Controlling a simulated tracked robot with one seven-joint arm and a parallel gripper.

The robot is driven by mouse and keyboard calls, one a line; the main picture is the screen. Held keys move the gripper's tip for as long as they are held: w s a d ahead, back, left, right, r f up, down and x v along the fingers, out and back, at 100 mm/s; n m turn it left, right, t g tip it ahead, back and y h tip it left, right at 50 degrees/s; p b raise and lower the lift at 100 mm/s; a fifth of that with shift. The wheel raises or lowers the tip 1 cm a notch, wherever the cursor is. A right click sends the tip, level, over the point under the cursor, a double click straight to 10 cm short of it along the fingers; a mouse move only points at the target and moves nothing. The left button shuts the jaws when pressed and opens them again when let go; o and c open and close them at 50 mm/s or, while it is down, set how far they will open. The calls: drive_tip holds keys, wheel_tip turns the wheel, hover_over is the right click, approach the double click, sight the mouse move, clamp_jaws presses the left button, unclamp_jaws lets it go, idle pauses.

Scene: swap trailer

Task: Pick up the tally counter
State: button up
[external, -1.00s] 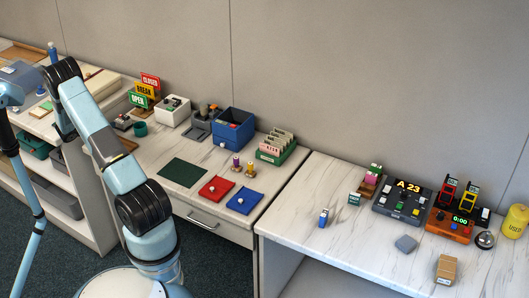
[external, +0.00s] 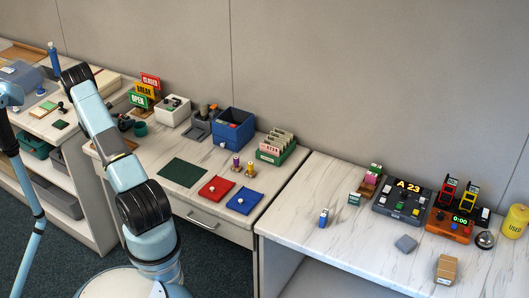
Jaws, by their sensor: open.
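I cannot make out the tally counter for certain. A small dark object (external: 125,123) stands at the left of the middle counter, left of a green cup (external: 140,129) and partly beside my arm; it is too small to identify. My arm rises from its base at the bottom, and its black elbow (external: 75,76) is at the upper left, over the left counter.
The middle counter (external: 178,146) holds signs, a white box (external: 173,110), a blue bin (external: 233,128), a card rack (external: 275,150), and red (external: 216,190) and blue mats (external: 245,201). The right counter (external: 360,242) has electronic devices and a yellow can (external: 515,221).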

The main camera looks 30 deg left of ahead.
drive_tip(key=shift+w+f, duration=0.15)
drive_tip(key=shift+w, duration=0.2)
drive_tip(key=shift+c, duration=0.4)
drive_tip(key=c, duration=1.3)
